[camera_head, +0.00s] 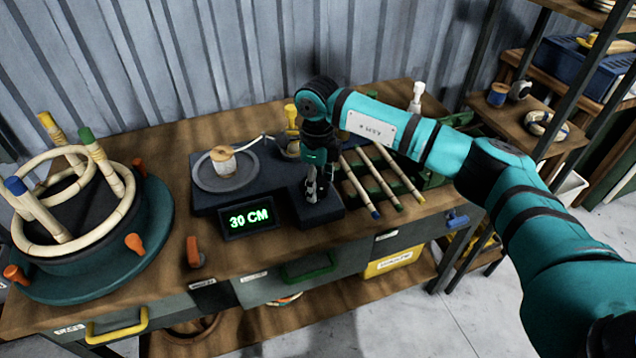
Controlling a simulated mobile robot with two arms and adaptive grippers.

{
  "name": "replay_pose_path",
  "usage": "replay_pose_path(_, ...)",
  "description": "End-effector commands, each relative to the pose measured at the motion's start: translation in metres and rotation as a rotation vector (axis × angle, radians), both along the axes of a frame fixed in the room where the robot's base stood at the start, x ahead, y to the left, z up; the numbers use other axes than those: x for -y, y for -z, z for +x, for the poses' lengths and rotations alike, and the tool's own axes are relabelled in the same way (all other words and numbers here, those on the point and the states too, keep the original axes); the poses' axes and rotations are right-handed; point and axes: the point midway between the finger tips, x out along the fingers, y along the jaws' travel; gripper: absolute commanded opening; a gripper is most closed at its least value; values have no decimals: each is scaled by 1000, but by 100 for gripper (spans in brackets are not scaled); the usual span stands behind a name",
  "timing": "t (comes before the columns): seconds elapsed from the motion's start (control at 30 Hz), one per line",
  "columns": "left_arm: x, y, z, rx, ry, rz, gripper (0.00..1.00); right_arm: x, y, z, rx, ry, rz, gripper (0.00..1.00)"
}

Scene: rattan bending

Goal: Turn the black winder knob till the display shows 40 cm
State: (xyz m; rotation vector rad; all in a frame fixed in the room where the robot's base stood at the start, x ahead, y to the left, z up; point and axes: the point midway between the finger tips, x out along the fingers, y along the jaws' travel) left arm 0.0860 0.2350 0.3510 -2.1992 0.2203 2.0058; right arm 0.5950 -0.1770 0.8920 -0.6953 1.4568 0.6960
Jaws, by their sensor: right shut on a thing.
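The dark winder base (208,201) sits on the wooden bench, with a round grey plate and a spool of pale thread (223,162) on its left part. The display (249,218) at its front reads 30 CM in green. My right gripper (312,192) points down over the right block of the winder and is shut on the black knob there. The knob is small, dark and mostly hidden by the fingers. My left gripper is not in view.
A teal round jig (150,225) with rattan rings and upright poles stands at the left. Rattan sticks (383,172) lie on a green rack right of the winder. An orange clamp (193,252) is near the front edge. Shelves (540,130) stand at the right.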

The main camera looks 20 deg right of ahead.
Motion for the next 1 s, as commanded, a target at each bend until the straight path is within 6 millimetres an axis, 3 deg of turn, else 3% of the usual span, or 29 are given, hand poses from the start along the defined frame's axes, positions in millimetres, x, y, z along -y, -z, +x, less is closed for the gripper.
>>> replay_pose_path(0.6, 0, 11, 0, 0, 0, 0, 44, -4, -1, -2, 3, 562, 1, 26)
replay_pose_path(1.0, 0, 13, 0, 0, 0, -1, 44, -5, -1, -2, 2, 772, 1, 26)
